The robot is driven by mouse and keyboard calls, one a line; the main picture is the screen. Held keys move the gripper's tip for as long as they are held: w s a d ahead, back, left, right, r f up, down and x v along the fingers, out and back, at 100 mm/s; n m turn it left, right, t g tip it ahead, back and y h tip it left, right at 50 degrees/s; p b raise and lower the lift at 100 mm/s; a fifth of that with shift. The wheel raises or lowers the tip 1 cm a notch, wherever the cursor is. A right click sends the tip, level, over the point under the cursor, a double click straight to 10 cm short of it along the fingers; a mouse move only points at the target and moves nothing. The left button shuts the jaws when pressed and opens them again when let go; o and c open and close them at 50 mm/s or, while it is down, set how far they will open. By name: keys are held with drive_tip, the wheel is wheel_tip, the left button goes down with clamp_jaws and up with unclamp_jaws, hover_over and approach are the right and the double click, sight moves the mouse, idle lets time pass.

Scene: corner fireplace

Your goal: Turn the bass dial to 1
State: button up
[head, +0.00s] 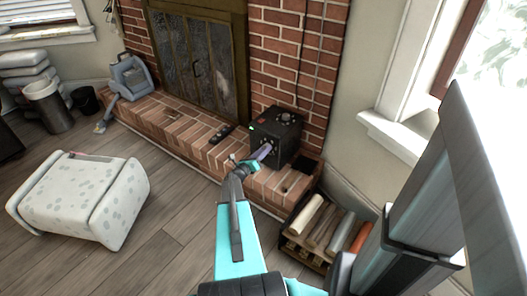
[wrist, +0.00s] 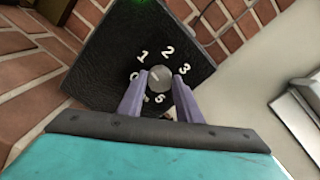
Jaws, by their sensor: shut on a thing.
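A black box (head: 287,139) stands on the brick hearth. My gripper (head: 264,153) reaches its front face. In the wrist view the bass dial (wrist: 159,80) is a small round grey knob on the black face (wrist: 118,65). White numbers around it include 1, 2, 3 and 5; another at lower left is partly hidden by a finger. My gripper's two purple fingers (wrist: 159,77) are shut on the knob, one on each side. A short light mark on the knob is too small to read surely.
A rack of rolls (head: 325,232) stands below at right. A spotted ottoman (head: 85,197) is at left, with wooden floor between.

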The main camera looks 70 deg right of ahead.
drive_tip(key=o, duration=1)
drive_tip(key=shift+o, duration=0.2)
drive_tip(key=v, duration=1.3)
drive_tip(key=shift+a+p, duration=0.3)
drive_tip(key=shift+a, duration=0.1)
drive_tip(key=shift+w, duration=0.15)
